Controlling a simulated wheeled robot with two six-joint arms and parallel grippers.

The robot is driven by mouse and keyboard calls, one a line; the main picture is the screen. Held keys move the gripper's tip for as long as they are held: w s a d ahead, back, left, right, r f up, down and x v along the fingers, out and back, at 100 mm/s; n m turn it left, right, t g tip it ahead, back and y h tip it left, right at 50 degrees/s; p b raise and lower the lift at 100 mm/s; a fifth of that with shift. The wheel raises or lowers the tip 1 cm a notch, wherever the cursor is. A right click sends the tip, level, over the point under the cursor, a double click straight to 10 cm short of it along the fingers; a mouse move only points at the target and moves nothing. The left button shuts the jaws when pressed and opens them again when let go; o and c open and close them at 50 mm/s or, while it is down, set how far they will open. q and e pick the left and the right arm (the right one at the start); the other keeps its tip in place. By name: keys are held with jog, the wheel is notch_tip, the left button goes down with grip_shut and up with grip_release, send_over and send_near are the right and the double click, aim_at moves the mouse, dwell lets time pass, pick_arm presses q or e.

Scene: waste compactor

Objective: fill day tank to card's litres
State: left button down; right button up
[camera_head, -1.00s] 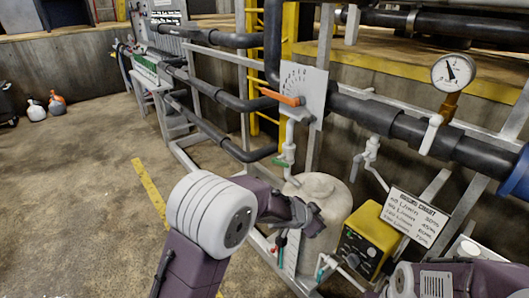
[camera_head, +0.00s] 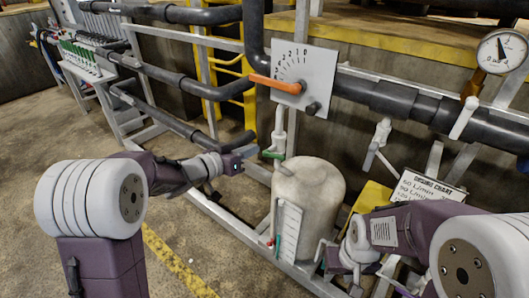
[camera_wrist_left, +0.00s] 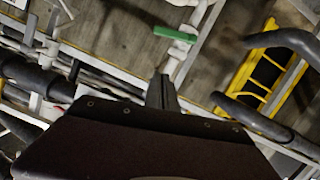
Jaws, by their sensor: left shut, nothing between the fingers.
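The day tank (camera_head: 318,190) is a beige cylinder with a white graduated sight gauge (camera_head: 289,232) on its front; the level is too small to read. A green valve handle (camera_head: 272,155) sits on the white pipe above it and shows in the left wrist view (camera_wrist_left: 175,33). My left gripper (camera_head: 244,160) is shut and empty, just left of the handle and apart from it. Its fingers (camera_wrist_left: 162,92) point toward the handle. The dosing chart card (camera_head: 425,190) is partly hidden by my right arm. My right gripper (camera_head: 338,258) is right of the tank, its jaws unclear.
An orange lever (camera_head: 275,83) lies against a white dial plate (camera_head: 312,75) above the tank. A pressure gauge (camera_head: 502,50) tops the dark pipe at right. A yellow pump box (camera_head: 372,198) is mostly hidden behind my right arm. Open floor lies left.

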pick_arm(q)
jog(key=b, duration=0.2)
send_over(279, 156)
jog(key=a, duration=0.3)
notch_tip(279, 156, down, 2)
jog(key=f, duration=0.1)
jog(key=f+b, duration=0.1)
jog(key=s+d+f+b, duration=0.1)
jog(key=f, duration=0.1)
jog(key=shift+f, duration=0.1)
jog(key=b, duration=0.1)
jog(key=f+m+b, duration=0.1)
jog(key=m+b, duration=0.1)
jog(key=shift+s+d+f+y+b, duration=0.25)
jog(key=shift+d+f+y+b, duration=0.05)
jog(key=shift+d+f+b, duration=0.1)
jog(key=shift+r, duration=0.25)
